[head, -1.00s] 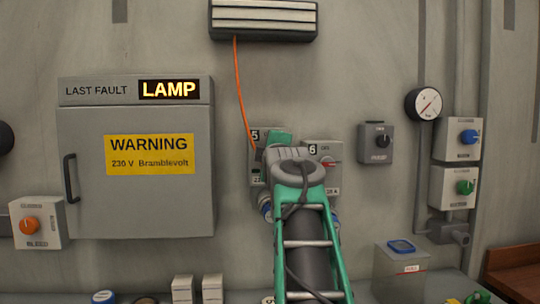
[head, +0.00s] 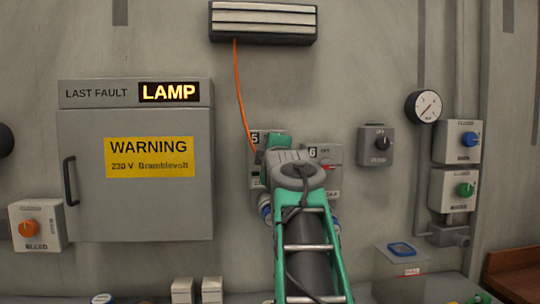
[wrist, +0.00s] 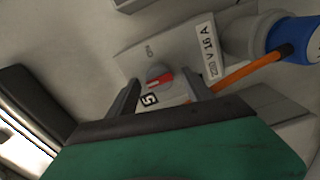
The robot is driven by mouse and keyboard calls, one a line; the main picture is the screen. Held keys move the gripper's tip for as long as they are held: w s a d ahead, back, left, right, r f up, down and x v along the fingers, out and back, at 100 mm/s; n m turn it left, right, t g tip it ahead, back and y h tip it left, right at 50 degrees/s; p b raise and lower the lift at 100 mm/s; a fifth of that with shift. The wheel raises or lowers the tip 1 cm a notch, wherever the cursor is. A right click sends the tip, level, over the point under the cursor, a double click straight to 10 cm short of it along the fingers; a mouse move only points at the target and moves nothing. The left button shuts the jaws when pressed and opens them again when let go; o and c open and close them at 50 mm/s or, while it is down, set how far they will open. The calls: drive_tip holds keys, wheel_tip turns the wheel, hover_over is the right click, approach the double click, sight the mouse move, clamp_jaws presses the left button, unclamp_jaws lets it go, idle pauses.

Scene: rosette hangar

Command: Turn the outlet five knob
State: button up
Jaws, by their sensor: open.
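The outlet five box (head: 257,139) is on the wall, mostly hidden behind my arm in the head view. In the wrist view its plate (wrist: 133,55) carries an "ON" mark, a "5" label and a "220 V 16 A" label. Its grey knob with a red pointer (wrist: 160,78) sits at the centre. My gripper (wrist: 162,90) is open, with one dark finger on each side of the knob. I cannot tell whether either finger touches it. In the head view the fingertips are hidden behind my wrist.
Outlet six (head: 328,155) is close on the right. A grey cabinet (head: 85,220) stands left.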

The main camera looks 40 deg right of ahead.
drive_tip(key=b+v, duration=0.1)
drive_tip(key=v, duration=0.6)
drive_tip(key=shift+s+a, duration=0.25)
drive_tip(key=shift+s, duration=0.05)
drive_tip(key=w+a+f+m+g+y+p, duration=0.2)
drive_tip(key=a+f+y+p, duration=0.15)
drive_tip(key=a+f, duration=0.5)
drive_tip(key=w+a+f+m+g+y+p, duration=0.25)
drive_tip(key=a+f+p, duration=0.25)
drive_tip(key=a+f, duration=0.3)
drive_tip(key=s+a+f+m+g+y+p, duration=0.2)
drive_tip(key=s+a+f+g+p, duration=0.1)
drive_tip(key=s+a+f, duration=0.4)
drive_tip(key=s+a+f+m+g+y+p, duration=0.2)
drive_tip(key=s+a+f+g+p, duration=0.2)
drive_tip(key=s+a+f, duration=0.3)
wheel_tip(320, 180, down, 5)
drive_tip(key=shift+s+a+f, duration=0.15)
drive_tip(key=shift+s+a, duration=0.2)
drive_tip(key=shift+s, duration=0.45)
